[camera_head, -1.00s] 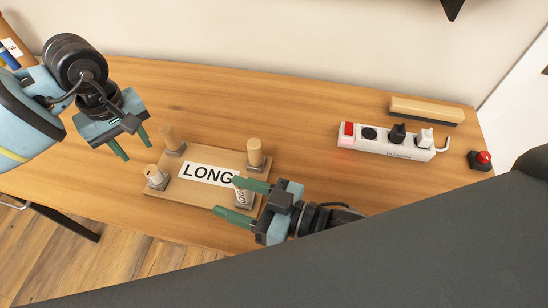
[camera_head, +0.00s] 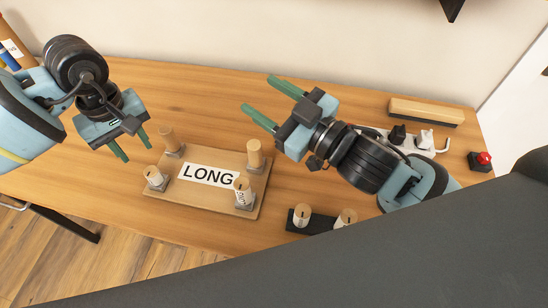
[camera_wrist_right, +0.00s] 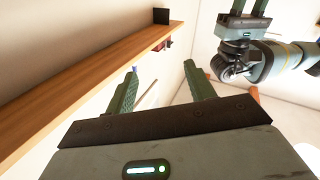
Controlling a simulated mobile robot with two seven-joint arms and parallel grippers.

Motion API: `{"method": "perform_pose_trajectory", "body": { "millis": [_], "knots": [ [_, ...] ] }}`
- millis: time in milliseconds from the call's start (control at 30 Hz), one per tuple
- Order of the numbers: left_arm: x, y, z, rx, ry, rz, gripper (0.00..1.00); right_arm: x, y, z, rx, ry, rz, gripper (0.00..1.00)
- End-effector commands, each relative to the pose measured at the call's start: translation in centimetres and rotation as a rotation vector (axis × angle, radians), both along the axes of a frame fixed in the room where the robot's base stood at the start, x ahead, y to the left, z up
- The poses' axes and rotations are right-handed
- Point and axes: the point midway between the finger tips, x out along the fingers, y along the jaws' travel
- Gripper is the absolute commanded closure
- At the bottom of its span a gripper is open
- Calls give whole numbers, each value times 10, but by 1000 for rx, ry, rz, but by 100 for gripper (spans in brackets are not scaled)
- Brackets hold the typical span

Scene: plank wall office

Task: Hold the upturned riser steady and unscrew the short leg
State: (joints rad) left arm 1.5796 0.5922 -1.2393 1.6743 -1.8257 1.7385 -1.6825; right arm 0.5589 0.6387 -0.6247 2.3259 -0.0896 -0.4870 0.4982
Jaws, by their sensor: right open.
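The upturned riser (camera_head: 217,199) is a wooden board lying on the desk, with a label reading LONG. Its several legs point up: back left (camera_head: 168,139), back right (camera_head: 254,155), front left (camera_head: 153,175), front right (camera_head: 241,190). The front pair carry small labels, too small to read; I cannot tell surely which leg is short. My left gripper (camera_head: 131,147) is open and empty, above and left of the riser. My right gripper (camera_head: 257,93) is open and empty, raised beyond the back right leg; its fingers also show in the right wrist view (camera_wrist_right: 160,72).
A black holder (camera_head: 318,225) with two wooden pegs sits right of the riser. A power strip (camera_head: 425,147) lies partly hidden behind my right arm. The back middle of the desk is clear.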

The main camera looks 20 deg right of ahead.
Motion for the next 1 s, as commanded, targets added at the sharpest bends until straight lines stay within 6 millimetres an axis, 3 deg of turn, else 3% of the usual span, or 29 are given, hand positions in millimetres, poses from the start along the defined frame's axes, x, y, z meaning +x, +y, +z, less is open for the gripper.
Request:
{"method": "perform_pose_trajectory", "body": {
  "millis": [167, 400, 533, 600, 900, 1000],
  "knots": [
    [0, 0, 0, 0, 0, 0, 64, 19, -13, -55, -65, 122, -14, 46],
    [0, 0, 0, 0, 0, 0, 64, 43, -70, -141, -159, 309, -104, 46],
    [0, 0, 0, 0, 0, 0, 64, 50, -106, -174, -192, 382, -163, 46],
    [0, 0, 0, 0, 0, 0, 64, 49, -111, -184, -192, 413, -170, 46],
    [0, 0, 0, 0, 0, 0, 64, 12, -35, -177, -127, 480, -31, 46],
    [0, 0, 0, 0, 0, 0, 64, 1, -19, -175, -118, 497, 6, 46]
  ]
}}
